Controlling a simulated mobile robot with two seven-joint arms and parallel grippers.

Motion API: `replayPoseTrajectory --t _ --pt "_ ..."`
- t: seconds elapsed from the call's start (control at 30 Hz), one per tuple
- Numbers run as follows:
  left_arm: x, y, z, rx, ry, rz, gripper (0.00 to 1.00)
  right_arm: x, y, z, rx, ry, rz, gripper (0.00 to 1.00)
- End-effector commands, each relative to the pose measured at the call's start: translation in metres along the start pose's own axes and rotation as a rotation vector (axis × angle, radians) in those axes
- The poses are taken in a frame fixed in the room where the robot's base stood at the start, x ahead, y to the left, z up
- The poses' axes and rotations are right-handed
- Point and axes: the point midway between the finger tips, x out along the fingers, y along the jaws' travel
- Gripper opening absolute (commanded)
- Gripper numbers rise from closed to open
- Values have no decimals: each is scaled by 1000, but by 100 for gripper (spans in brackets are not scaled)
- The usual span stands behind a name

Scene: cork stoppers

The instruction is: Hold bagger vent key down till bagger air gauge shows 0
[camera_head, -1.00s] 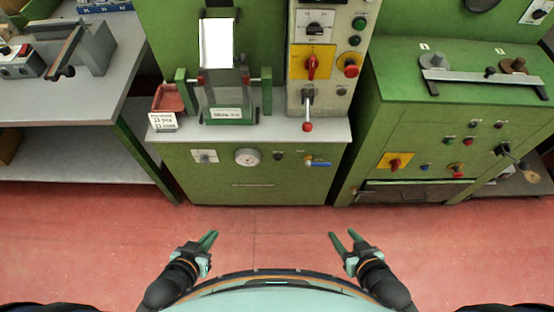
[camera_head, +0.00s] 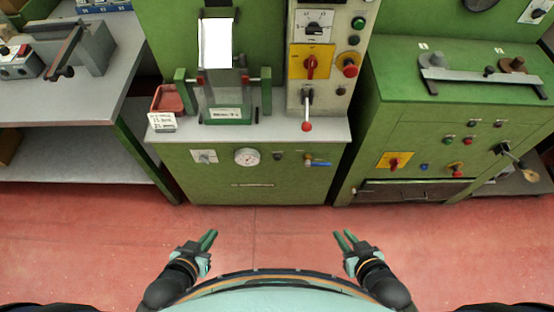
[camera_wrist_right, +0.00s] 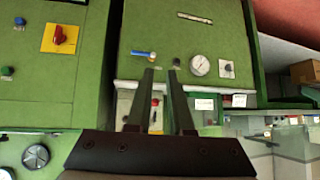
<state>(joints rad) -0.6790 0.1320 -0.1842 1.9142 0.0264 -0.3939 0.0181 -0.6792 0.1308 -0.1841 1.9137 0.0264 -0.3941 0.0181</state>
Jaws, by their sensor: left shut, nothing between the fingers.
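The bagger's green front panel holds a round white air gauge (camera_head: 246,157); it also shows in the right wrist view (camera_wrist_right: 200,66). Its needle is too small to read. To the gauge's right is a small dark key (camera_head: 278,156), perhaps the vent key; no label is legible. It also shows in the right wrist view (camera_wrist_right: 176,62). My left gripper (camera_head: 212,236) is shut and empty, low in front of the machine. My right gripper (camera_head: 341,233) is partly open and empty, in front of the panel's right side. Neither gripper touches the panel.
A blue-handled valve (camera_head: 318,162) is right of the dark key. A lever with a red knob (camera_head: 307,126) hangs above the panel. A red tray (camera_head: 168,98) sits on the ledge. A grey table (camera_head: 60,95) stands left, a green cabinet (camera_head: 430,130) right. The red floor ahead is clear.

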Motion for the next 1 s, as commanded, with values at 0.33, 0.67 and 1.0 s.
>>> replayPoseTrajectory --t 0.33,0.67,1.0 --pt "0 0 0 0 1 0 0 0 0 0 0 -1 0 0" --pt "0 0 0 0 1 0 0 0 0 0 0 -1 0 0" --pt "0 0 0 -1 1 0 0 0 0 0 -1 0 0 0"
